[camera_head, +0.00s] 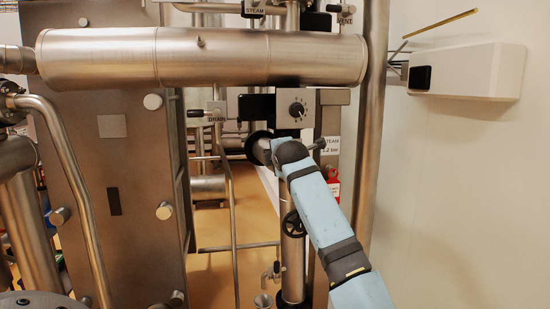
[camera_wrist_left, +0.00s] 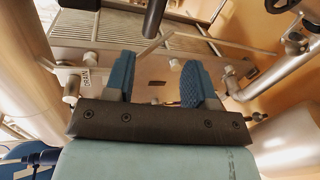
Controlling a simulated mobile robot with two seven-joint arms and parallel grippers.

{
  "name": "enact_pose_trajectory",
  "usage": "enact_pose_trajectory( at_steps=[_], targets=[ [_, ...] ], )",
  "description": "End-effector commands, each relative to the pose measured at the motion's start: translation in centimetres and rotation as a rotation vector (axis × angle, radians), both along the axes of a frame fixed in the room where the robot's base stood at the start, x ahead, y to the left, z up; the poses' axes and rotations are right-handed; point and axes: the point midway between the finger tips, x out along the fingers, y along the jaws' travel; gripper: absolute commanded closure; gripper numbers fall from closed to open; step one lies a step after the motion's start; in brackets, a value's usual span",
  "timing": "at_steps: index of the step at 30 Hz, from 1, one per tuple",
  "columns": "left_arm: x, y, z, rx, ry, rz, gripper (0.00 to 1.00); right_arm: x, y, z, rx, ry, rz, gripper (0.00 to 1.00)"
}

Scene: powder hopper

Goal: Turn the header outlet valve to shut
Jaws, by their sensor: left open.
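The wide steel header (camera_head: 200,57) runs across the top of the head view. No label that I can read says outlet, so I cannot tell for sure which valve is the outlet valve. A black handwheel (camera_head: 292,224) sits on the vertical pipe below. My right gripper is not visible.
A blue arm of mine crosses the head view from the lower right in front of the pipes. A box with a dial (camera_head: 296,109) stands behind. A white wall unit (camera_head: 467,72) is at the right. A steel panel (camera_head: 115,180) fills the left.

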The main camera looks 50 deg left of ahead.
Motion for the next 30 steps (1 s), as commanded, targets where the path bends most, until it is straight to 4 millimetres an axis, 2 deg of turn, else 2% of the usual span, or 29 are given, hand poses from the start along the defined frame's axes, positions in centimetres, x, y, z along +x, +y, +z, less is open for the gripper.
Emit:
enact_pose_trajectory(
  at_steps=[3, 9, 30],
  targets=[
    [-1.0, -2.0, 0.5, 0.000, -0.001, -0.002, 0.50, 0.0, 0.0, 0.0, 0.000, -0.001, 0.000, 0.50],
    [-2.0, -3.6, 0.9, -0.001, 0.000, 0.000, 0.50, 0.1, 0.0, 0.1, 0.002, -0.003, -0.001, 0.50],
    [-2.1, -3.8, 1.0, 0.000, 0.001, 0.000, 0.50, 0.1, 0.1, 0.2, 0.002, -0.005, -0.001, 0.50]
  ],
)
